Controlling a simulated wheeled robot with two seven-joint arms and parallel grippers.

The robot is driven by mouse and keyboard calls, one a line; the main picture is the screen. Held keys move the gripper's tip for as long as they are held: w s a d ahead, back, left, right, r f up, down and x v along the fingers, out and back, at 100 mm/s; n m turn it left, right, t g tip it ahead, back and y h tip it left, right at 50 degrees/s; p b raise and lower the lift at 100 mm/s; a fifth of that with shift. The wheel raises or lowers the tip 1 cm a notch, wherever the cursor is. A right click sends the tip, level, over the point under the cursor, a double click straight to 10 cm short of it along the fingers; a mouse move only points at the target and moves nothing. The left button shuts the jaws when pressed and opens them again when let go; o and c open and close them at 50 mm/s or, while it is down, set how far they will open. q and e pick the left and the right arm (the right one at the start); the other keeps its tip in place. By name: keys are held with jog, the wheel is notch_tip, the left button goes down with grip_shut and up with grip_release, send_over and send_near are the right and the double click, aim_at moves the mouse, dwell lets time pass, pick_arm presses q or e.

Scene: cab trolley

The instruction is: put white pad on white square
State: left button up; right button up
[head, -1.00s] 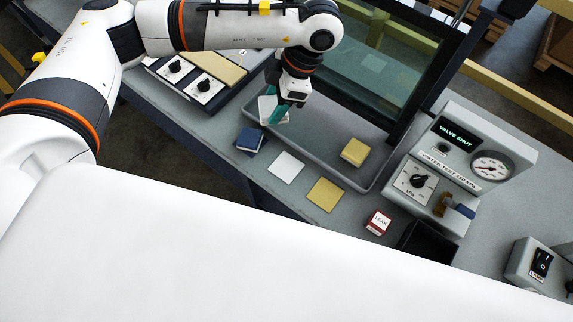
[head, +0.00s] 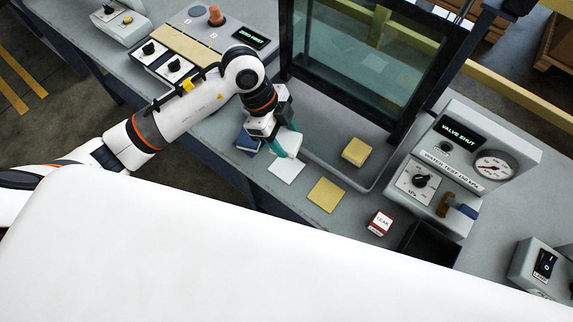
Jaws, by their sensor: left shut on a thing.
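My left gripper (head: 286,142), with teal fingertips, is shut on the white pad (head: 291,145). The fingers hide much of the pad. It is close to the far edge of the white square (head: 287,171); I cannot tell whether they touch. The white square lies flat on the grey bench, between a blue square and a yellow square (head: 327,195). My right gripper is not in view.
A blue pad (head: 246,142) is on the left, partly behind my gripper. A yellow pad (head: 356,151) sits in the grey tray (head: 372,179) below the glass panel (head: 365,65). A red-and-white LEAK block (head: 380,222) and the valve gauge box (head: 490,140) stand to the right.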

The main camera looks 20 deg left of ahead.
pick_arm(q)
jog(key=shift+s+f+n, duration=0.1)
jog(key=shift+f+n, duration=0.1)
jog(key=shift+n, duration=0.3)
jog(key=shift+f, duration=0.35)
notch_tip(320, 180, down, 9)
jog(key=shift+f+p, duration=0.15)
jog(key=shift+p, duration=0.4)
jog(key=o, duration=1)
jog(key=b+v, duration=0.1)
jog(key=v, duration=1.1)
jog(key=shift+s, duration=0.15)
